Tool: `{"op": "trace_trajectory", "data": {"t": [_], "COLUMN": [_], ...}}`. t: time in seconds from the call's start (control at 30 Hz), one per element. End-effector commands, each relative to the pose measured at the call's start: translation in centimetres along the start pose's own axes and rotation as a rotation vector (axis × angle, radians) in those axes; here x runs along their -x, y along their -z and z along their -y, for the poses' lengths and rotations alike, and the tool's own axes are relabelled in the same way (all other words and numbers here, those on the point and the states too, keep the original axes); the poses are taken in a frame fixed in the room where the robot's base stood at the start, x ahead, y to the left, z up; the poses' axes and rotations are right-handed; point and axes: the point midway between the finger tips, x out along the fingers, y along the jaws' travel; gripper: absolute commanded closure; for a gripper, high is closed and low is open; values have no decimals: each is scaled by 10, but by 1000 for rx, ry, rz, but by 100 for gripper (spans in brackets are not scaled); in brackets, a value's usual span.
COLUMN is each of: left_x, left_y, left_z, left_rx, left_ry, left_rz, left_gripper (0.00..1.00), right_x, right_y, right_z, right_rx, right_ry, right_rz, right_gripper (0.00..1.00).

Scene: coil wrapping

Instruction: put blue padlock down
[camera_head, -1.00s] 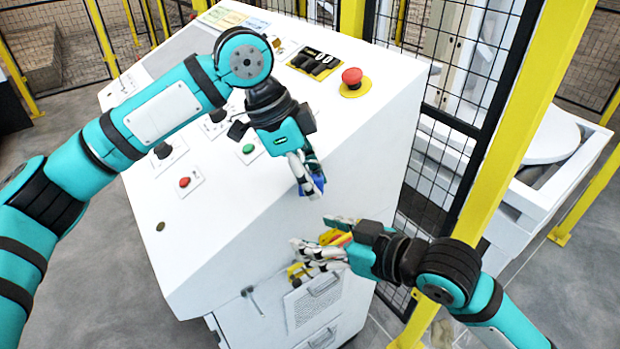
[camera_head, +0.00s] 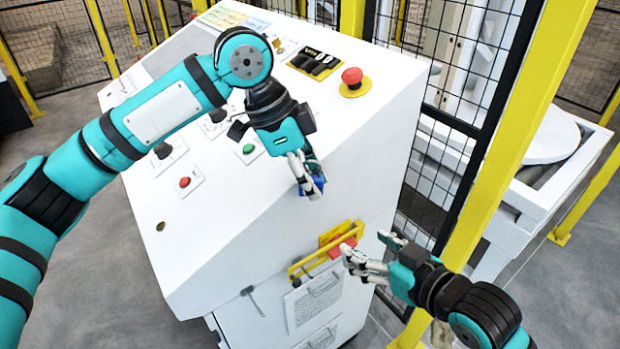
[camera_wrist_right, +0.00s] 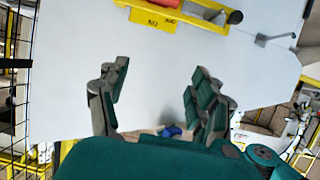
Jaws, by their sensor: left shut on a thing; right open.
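The fingers hide part of the padlock. My right gripper (camera_head: 368,255) is open and empty, to the right of the yellow bar and the red piece on the console's side. In the right wrist view my right gripper (camera_wrist_right: 160,95) shows its two fingers spread apart, with a small blue object (camera_wrist_right: 171,132) low between them, too small to name surely.
The white console (camera_head: 240,215) carries a red emergency button (camera_head: 352,76) and other buttons. A yellow bar (camera_head: 307,265) with a red piece (camera_head: 340,246) and a yellow tag (camera_head: 332,235) is on its side. A yellow post (camera_head: 500,150) and black mesh fence stand at right.

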Motion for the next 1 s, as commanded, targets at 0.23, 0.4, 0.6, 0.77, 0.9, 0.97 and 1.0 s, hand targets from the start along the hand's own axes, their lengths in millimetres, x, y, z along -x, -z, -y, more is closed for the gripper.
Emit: {"op": "trace_trajectory", "data": {"t": [0.23, 0.4, 0.6, 0.77, 0.9, 0.97, 1.0], "left_x": [0, 0, 0, 0, 0, 0, 0], "left_y": [0, 0, 0, 0, 0, 0, 0], "left_z": [0, 0, 0, 0, 0, 0, 0], "left_rx": [0, 0, 0, 0, 0, 0, 0], "left_ry": [1, 0, 0, 1, 1, 0, 0], "left_rz": [-1, -1, -1, -1, -1, -1, -1], "left_gripper": [100, 100, 100, 100, 100, 100, 100], "right_x": [20, 30, 39, 35, 28, 24, 22], "right_y": [-15, -21, -28, -36, -51, -60, -66], "right_z": [-36, -56, -74, -69, -58, -51, -46], "right_rx": [-118, -169, -220, -198, -173, -156, -147], "right_ry": [-265, -399, -527, -495, -428, -394, -369], "right_rz": [1, 0, 0, 7, 7, 8, 9], "right_gripper": [35, 35, 35, 35, 35, 35, 35]}}
